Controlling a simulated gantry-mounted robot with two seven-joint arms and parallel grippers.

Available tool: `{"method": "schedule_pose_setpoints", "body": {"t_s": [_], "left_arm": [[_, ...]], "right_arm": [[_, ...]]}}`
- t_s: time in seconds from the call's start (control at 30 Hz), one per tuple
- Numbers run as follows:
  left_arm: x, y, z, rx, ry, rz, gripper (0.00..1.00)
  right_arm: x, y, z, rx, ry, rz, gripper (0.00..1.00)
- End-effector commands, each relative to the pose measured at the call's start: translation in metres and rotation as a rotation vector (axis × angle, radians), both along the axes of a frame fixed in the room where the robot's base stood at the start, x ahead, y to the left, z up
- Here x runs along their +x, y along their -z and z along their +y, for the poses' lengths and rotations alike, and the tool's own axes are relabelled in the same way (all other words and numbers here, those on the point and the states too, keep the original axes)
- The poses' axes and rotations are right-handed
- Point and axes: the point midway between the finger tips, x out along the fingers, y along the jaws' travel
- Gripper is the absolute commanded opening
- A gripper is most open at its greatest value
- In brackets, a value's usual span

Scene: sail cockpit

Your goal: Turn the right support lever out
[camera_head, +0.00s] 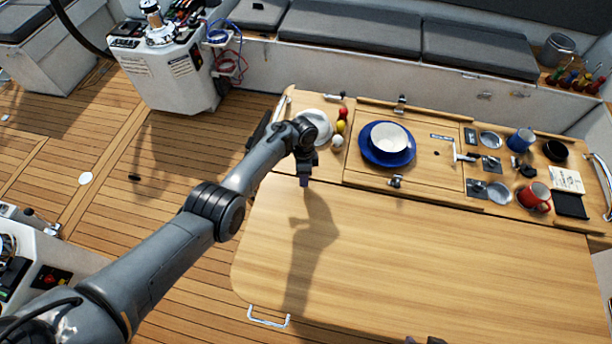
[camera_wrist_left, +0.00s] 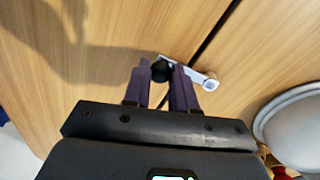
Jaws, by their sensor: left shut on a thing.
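My left gripper (camera_head: 304,184) reaches down to the table's hinged edge in the head view. In the left wrist view its dark purple fingers (camera_wrist_left: 160,84) are closed around the black knob of a small silver lever (camera_wrist_left: 207,83). The lever's metal arm runs right from the knob to a round pivot, beside a dark seam in the wood. In the head view the gripper hides this lever. Two small dark shapes (camera_head: 428,340) at the bottom edge may be the tips of my right gripper; too little shows to tell their state.
A bare wooden table leaf (camera_head: 420,260) lies in front. Behind it are a white bowl (camera_head: 388,137) on a blue plate (camera_head: 370,155), small coloured balls (camera_head: 341,126), a red mug (camera_head: 535,196) and a blue mug (camera_head: 520,140). A white dish (camera_wrist_left: 295,130) is close to the gripper's right.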

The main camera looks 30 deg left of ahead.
Motion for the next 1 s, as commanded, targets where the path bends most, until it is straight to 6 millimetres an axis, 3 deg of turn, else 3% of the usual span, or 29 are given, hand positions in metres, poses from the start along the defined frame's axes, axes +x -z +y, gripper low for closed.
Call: {"method": "schedule_pose_setpoints", "body": {"t_s": [0.7,0.73,0.9,1.0], "left_arm": [[-0.0013,0.0003,0.0058,0.000,0.082,0.000,0.00],[-0.0012,0.0003,0.0058,0.000,0.082,0.000,0.27],[-0.0012,0.0003,0.0057,0.000,0.081,0.000,0.51],[-0.0012,0.0002,0.0055,0.000,0.081,0.000,0.51]], "right_arm": [[-0.0001,0.0007,0.0020,0.008,0.006,0.001,0.43],[-0.0001,0.0007,0.0020,0.008,0.006,0.001,0.43],[-0.0001,0.0008,0.0016,0.007,0.004,0.001,0.43],[-0.0002,0.0009,0.0010,0.004,0.003,0.001,0.43]]}}
